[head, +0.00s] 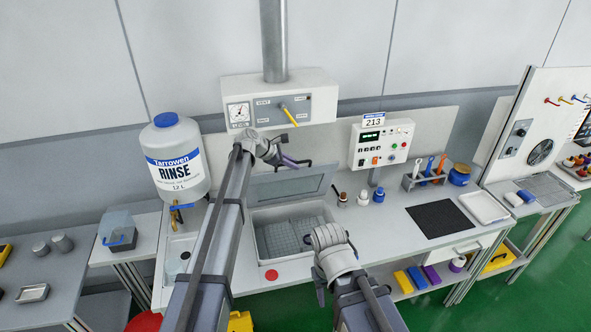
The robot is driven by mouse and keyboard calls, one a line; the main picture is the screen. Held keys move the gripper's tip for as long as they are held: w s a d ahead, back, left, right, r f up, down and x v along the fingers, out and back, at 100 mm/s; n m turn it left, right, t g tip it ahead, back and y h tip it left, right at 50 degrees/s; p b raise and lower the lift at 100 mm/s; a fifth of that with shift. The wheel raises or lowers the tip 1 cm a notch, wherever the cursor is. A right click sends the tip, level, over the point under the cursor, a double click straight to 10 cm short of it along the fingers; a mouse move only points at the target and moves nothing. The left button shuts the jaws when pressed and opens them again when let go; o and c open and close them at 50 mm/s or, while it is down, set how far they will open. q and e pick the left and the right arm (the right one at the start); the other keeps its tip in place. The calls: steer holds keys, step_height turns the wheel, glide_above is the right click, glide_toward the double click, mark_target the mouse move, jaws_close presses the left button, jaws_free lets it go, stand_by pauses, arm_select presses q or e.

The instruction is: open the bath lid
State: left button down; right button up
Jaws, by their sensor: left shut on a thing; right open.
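The bath lid (292,188), a grey-framed panel with a translucent pane, stands raised and tilted back behind the bath (262,217). The bath is an open basin in the worktop with ribbed grey contents. My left gripper (292,164) is at the lid's upper edge, shut on the lid at what looks like its dark handle; the exact grip is small and partly hidden. My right gripper (309,240) is over the right front of the bath, apart from the lid. Its jaws are open but mostly hidden by its wrist.
A rinse bottle (178,160) stands left of the bath. Small bottles (362,197) and a control box (382,143) are to the right. A gauge panel (280,103) is above the lid. A black mat (437,221) and white tray (484,208) lie farther right.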

arm_select(q)
steer(key=shift+w+a+r, duration=0.15)
steer(key=shift+w, duration=0.25)
steer(key=shift+w+a+r, duration=0.1)
steer(key=shift+w+r, duration=0.05)
steer(key=shift+w, duration=0.2)
steer(key=c, duration=1.2)
jaws_free()
steer(key=shift+o, duration=0.2)
steer(key=shift+r, duration=0.1)
